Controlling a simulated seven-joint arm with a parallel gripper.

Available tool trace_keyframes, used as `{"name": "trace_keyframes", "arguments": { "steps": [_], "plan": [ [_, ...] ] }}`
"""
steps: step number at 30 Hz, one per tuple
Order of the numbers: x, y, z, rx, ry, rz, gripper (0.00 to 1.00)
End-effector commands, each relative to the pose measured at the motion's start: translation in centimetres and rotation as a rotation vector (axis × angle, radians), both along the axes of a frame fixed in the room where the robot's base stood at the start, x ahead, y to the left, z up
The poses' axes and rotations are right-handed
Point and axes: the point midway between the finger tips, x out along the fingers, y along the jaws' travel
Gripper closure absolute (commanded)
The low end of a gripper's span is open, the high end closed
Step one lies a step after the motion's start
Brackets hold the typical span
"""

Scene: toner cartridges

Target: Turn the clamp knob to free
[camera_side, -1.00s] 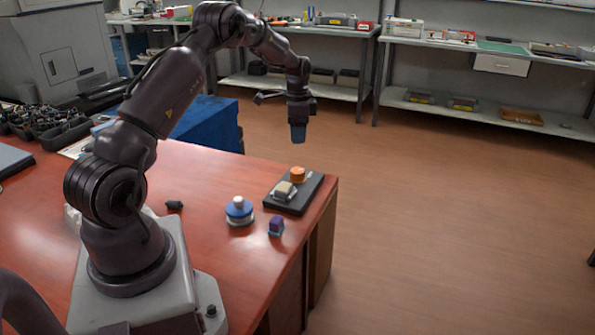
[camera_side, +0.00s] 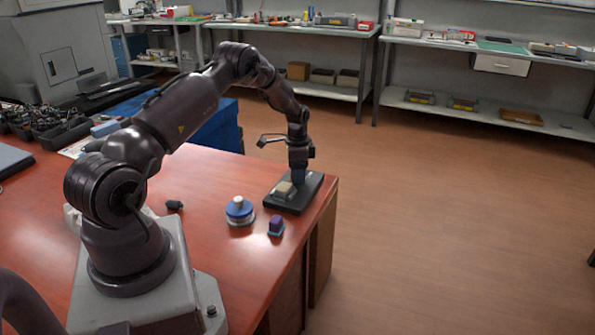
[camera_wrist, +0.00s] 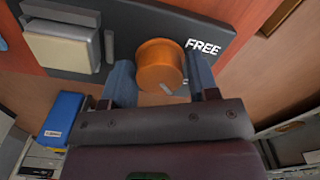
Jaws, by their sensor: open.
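The orange clamp knob (camera_wrist: 161,66) stands on a dark plate (camera_wrist: 125,18) in the wrist view. A pale mark on the knob's face points toward the lower part of the picture. The white word FREE (camera_wrist: 203,47) is printed on the plate to the right of the knob. My gripper (camera_wrist: 162,80) is open, with one blue finger on each side of the knob; I cannot tell whether they touch it. In the side view my gripper (camera_side: 298,180) is low over the plate (camera_side: 290,205) and hides the knob.
A beige block (camera_side: 283,188) sits on the same plate beside the knob. A blue round part with a white top (camera_side: 239,209) and a small purple-and-blue piece (camera_side: 276,227) stand on the red table (camera_side: 205,265) nearby. The table's right edge is close to the plate.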

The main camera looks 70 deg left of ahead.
Motion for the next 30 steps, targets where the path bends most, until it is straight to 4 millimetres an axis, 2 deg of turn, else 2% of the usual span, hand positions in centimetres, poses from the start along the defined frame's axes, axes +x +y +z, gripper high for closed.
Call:
{"name": "trace_keyframes", "arguments": {
  "steps": [2,3,7,20,30],
  "plan": [
    [0.00,0.00,0.01,0.000,0.000,0.000,0.46],
    [0.00,0.00,0.02,0.000,0.000,0.000,0.50],
    [-0.01,0.00,0.03,0.000,0.000,0.000,0.80],
    [-0.01,0.00,0.06,0.000,0.001,0.073,0.80],
    [0.01,-0.03,0.08,-0.001,0.001,0.336,0.80]
  ]
}}
